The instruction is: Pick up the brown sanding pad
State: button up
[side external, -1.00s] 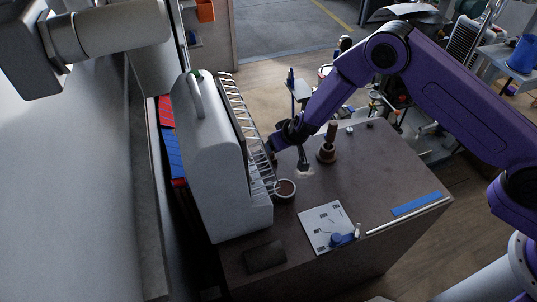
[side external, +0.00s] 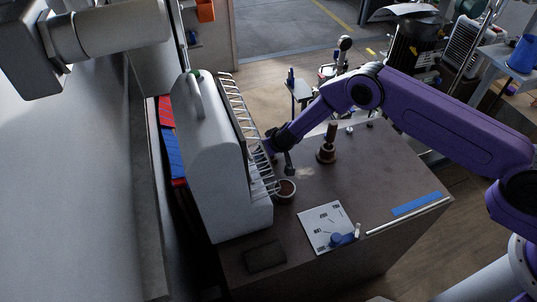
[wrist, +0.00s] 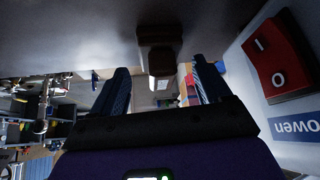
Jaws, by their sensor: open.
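A flat, dark brown rectangular block (side external: 265,257), which looks like the sanding pad, lies on the near left part of the bench in the side view. My gripper (side external: 281,156) is beside the white machine, well behind this block and apart from it. In the wrist view, my gripper (wrist: 160,88) has its two fingers wide apart with nothing held. A dark brown object (wrist: 160,46) shows beyond the fingers, between them in the picture; I cannot tell whether it is the pad.
The white machine (side external: 212,165) with a wire rack stands left of my gripper. A brown cup (side external: 286,190) and a wooden-handled tool (side external: 327,148) stand nearby. A white plate (side external: 326,228) and blue strip (side external: 416,204) lie nearer the front. A red switch (wrist: 275,55) shows at right.

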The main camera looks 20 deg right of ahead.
jog(key=shift+w+f, duration=0.15)
jog(key=shift+f, duration=0.1)
jog(key=c, duration=1.2)
